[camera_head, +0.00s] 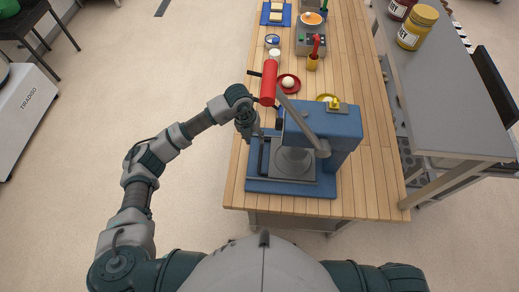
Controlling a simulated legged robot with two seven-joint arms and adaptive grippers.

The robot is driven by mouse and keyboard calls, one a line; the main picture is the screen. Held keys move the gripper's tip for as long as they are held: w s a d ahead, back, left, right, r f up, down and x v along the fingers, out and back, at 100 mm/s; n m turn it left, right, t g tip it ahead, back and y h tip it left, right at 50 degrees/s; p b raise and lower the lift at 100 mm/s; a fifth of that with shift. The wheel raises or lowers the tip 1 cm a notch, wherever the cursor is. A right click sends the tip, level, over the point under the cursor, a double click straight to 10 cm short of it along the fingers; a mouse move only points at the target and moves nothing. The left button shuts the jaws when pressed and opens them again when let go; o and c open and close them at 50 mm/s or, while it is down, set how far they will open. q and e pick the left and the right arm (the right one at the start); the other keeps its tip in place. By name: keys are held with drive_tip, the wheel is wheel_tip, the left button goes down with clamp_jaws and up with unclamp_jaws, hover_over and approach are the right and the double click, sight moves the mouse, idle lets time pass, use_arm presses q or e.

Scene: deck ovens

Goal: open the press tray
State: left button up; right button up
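The blue press (335,138) stands on the near end of the wooden table. Its lever with a red grip (269,83) is raised and leans up to the left. The grey press tray (307,173) lies low on the press's blue base, under the round press head. A dark upright bar (264,156), which looks like the tray's handle, is at the tray's left side. My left gripper (257,134) points down just above and left of that bar. Its fingers are small and dark, and I cannot tell whether they touch the bar or are open. My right gripper is out of view.
A red plate (288,84) with a pale round item, a yellow item (333,103), a jar (312,62) and a grey appliance (311,38) stand behind the press. A grey metal table (440,95) is at the right.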

sight(260, 154)
use_arm(q)
drive_tip(key=f, duration=0.3)
drive_tip(key=d+f, duration=0.1)
drive_tip(key=f, duration=0.2)
drive_tip(key=d+f, duration=0.1)
drive_tip(key=f, duration=0.3)
drive_tip(key=shift+w+p, duration=0.1)
drive_tip(key=shift+p, duration=0.3)
drive_tip(key=shift+r, duration=0.1)
clamp_jaws()
